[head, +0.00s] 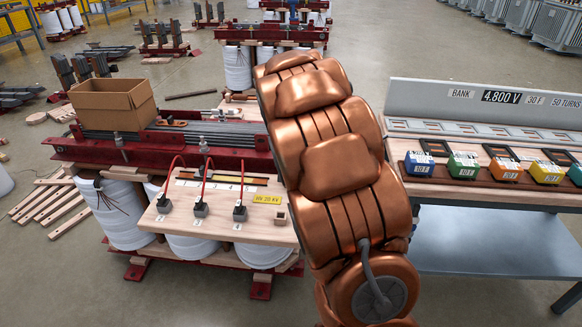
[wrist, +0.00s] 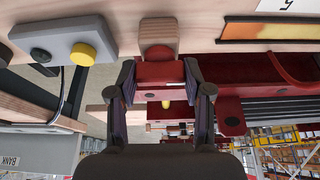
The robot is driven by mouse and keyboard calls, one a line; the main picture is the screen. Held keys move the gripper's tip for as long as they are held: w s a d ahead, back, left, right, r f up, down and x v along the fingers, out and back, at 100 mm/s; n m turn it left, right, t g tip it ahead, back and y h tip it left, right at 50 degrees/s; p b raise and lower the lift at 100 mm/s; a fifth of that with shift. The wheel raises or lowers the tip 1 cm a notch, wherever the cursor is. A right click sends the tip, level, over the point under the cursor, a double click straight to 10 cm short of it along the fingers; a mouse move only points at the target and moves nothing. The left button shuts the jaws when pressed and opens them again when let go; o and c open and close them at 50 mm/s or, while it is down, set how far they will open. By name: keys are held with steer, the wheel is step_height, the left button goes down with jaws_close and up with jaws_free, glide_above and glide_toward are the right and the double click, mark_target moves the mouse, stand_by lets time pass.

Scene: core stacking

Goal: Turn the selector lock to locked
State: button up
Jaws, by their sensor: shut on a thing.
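My gripper (wrist: 160,85) shows in the wrist view with its two fingers on either side of a dark red block (wrist: 158,72), shut on it. A rounded red-brown piece and a wooden block (wrist: 158,32) sit just beyond it at the pale wooden board's edge. The red block may be the selector lock's handle, but no marking shows, so I cannot tell its setting. In the head view, my copper-coloured arm hides the gripper and whatever it holds.
A grey box with a yellow knob (wrist: 82,53) is left of the fingers. A board (head: 225,222) carries red leads. A cardboard box (head: 112,104) stands on the red-framed core. At right, a bench (head: 490,240) holds several coloured blocks below a "4.800 V" sign.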

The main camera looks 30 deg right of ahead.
stand_by(0.3)
steer(key=o, duration=1.2)
steer(key=shift+c, duration=0.2)
steer(key=v, duration=1.2)
steer(key=shift+d, duration=0.1)
